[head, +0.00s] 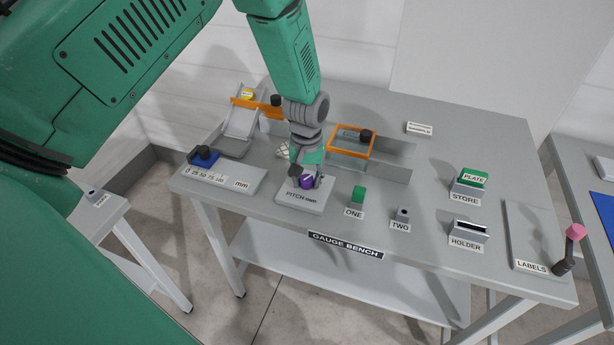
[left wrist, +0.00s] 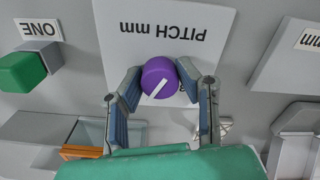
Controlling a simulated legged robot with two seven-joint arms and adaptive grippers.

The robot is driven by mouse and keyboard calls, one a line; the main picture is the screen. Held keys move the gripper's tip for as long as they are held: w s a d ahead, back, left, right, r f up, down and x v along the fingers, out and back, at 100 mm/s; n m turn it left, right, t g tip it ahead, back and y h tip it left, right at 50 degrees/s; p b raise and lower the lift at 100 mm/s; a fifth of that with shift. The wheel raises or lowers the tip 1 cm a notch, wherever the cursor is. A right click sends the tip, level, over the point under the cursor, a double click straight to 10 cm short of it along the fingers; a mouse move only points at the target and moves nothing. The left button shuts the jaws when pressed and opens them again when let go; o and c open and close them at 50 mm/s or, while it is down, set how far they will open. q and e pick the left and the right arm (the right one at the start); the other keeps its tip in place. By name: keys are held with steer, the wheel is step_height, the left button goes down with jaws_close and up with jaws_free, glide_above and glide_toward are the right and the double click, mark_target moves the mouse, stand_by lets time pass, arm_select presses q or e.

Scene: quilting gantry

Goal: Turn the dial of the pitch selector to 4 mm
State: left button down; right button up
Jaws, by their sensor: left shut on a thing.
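The pitch selector (head: 288,204) is a pale plate marked "PITCH mm" at the front of the bench. Its round purple dial (left wrist: 158,76) has a white pointer line, slanted in the left wrist view. The dial also shows in the head view (head: 308,182), partly behind my gripper. My left gripper (left wrist: 160,75) reaches down from above, and its two fingers are shut on the dial from opposite sides. The scale numbers are hidden by the fingers and dial, apart from a small dark mark beside the dial, so I cannot read the setting. My right gripper is not in view.
The green block (head: 358,194) at "ONE" and the small "TWO" post (head: 402,214) stand right of the selector. An orange frame (head: 350,153) is behind it. A blue slider (head: 205,158) on a scale is to the left. A pink-knobbed lever (head: 574,232) stands at far right.

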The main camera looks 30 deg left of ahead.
mark_target(307, 178)
arm_select(q)
steer(key=n+p, duration=0.1)
steer(key=n, duration=0.4)
steer(key=shift+w, duration=0.1)
steer(key=shift+n, duration=0.4)
steer(key=c, duration=1.2)
jaws_free()
steer(key=shift+r, duration=0.3)
step_height(307, 178, up, 11)
steer(key=shift+r, duration=0.1)
